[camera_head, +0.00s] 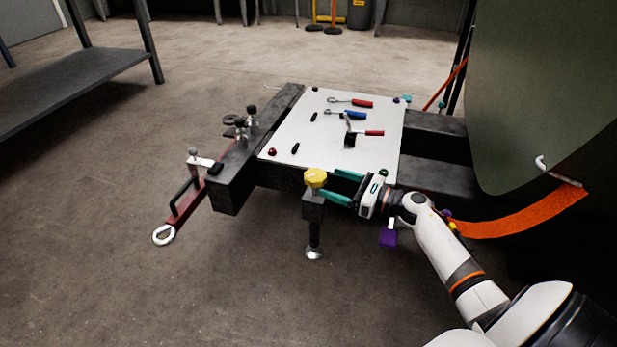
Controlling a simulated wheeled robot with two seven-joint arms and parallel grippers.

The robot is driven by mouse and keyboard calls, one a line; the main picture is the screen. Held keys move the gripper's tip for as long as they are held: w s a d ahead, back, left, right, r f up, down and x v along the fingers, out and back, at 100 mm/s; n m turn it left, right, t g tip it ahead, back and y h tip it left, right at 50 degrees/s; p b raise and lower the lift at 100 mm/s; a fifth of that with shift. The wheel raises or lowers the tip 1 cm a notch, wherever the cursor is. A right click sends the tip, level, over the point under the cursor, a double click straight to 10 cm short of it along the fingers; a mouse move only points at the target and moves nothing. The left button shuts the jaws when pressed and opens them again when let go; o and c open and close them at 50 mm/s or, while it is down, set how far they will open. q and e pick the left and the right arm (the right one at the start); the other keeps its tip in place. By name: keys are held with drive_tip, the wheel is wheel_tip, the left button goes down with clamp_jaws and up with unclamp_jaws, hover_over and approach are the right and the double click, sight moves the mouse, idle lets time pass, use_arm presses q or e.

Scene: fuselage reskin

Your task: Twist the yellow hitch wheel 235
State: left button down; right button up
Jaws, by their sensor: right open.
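The yellow hitch wheel (316,178) sits on top of a dark upright jack post (314,215) at the front side of the trailer frame. My right gripper (335,185) comes in from the right, with its two green fingers open and pointing left at the wheel. The fingertips are at or very near the wheel's right side; I cannot tell whether they touch it. My left gripper is not in view.
A white board (340,145) on the dark frame holds red- and blue-handled tools. A red tow bar with a ring (164,234) reaches out front left. An orange strap (520,218) hangs under the green fuselage panel (545,90).

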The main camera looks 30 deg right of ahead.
sight(308, 175)
drive_tip(key=b+x, duration=0.3)
drive_tip(key=x, duration=0.4)
drive_tip(key=shift+w+a+f, duration=0.1)
drive_tip(key=shift+w+f, duration=0.05)
drive_tip(key=shift+w, duration=0.05)
drive_tip(key=shift+w+a, duration=0.25)
drive_tip(key=shift+w, duration=0.15)
